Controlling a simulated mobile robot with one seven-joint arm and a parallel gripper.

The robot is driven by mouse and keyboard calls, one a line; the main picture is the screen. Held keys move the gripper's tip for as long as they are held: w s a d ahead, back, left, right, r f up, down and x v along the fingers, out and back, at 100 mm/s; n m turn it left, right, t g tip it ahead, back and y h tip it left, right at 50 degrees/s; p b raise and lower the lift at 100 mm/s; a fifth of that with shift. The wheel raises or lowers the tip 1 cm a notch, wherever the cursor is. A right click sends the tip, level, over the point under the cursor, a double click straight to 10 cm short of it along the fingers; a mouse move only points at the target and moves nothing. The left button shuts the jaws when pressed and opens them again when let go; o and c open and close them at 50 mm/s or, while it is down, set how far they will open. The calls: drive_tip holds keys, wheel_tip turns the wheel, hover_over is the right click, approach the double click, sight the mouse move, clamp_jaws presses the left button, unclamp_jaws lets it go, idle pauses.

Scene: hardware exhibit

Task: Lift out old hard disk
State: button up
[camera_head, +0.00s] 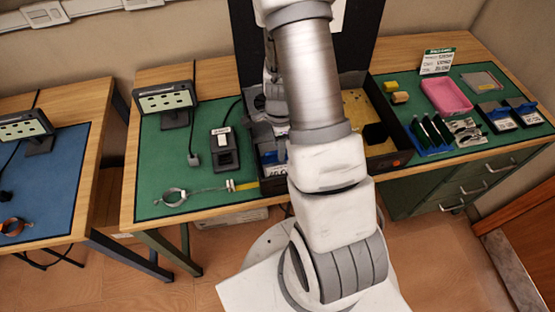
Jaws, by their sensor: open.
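An open black computer case (398,157) stands on the green mat of the middle bench. My arm crosses in front of it and hides its middle. My gripper (275,130) is partly visible just left of the arm, over the left part of the case. It is open, and its fingertips are hard to make out. A small blue part and a pale-labelled part (279,170) show at the case's front left, below the gripper. I cannot tell whether the labelled part is the old hard disk. Two dark drive-like units with pale labels (497,115) (523,110) lie on the right mat.
A pink tray (446,97), a blue rack with dark cards (431,135) and a sign (437,61) stand on the right. A black device (224,149), a wrist strap (172,197) and a small screen (165,99) are on the left mat. Bare mat lies between them.

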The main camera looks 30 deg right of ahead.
drive_tip(key=shift+f, duration=0.5)
clamp_jaws()
drive_tip(key=shift+r, duration=0.1)
wheel_tip(320, 180, up, 10)
drive_tip(key=p, duration=0.1)
idle(0.4)
